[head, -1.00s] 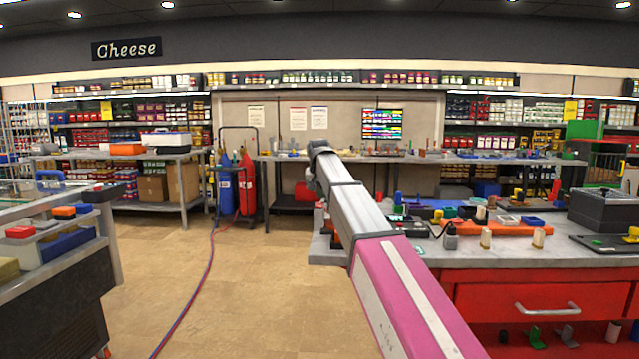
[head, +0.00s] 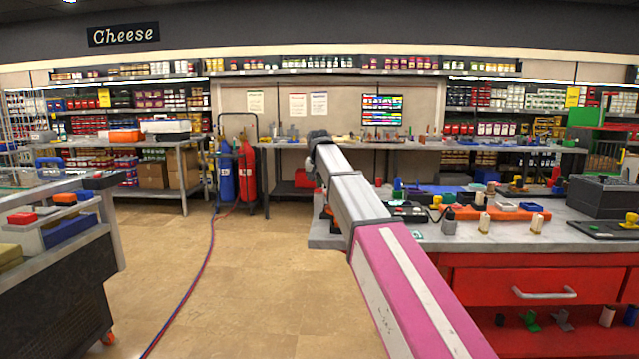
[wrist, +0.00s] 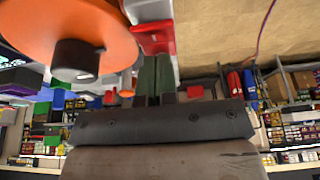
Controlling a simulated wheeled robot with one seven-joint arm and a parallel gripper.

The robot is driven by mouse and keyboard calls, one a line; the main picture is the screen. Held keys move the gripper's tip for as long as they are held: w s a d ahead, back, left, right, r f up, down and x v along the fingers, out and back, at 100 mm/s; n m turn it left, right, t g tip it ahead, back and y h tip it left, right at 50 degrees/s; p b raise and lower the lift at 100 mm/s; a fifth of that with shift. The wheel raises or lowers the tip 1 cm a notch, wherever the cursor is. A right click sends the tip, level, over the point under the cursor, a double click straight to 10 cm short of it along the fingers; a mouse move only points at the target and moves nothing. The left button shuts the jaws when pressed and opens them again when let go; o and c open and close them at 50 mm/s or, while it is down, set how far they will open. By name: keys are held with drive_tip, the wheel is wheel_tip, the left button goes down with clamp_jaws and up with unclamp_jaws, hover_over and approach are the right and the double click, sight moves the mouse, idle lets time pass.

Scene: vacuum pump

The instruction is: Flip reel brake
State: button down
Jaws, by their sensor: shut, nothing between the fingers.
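In the wrist view, a large orange reel disc (wrist: 60,28) with a black knob (wrist: 78,60) fills the upper left. A red lever-like piece (wrist: 157,40), apparently the reel brake, sits right of the disc against a pale grey body (wrist: 148,10). My gripper (wrist: 155,58) is shut and empty. Its dark green fingers point at the red piece, with the tips just below it; I cannot tell whether they touch. In the head view my arm hides the gripper and most of the reel.
A grey workbench (head: 440,236) with red drawers carries many small parts right of my arm.

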drive_tip(key=shift+s+f, duration=0.15)
drive_tip(key=shift+f, duration=0.35)
drive_tip(key=shift+s, duration=0.75)
wheel_tip(320, 180, up, 5)
drive_tip(key=shift+w+f, duration=0.1)
drive_tip(key=shift+w, duration=0.05)
drive_tip(key=v, duration=1)
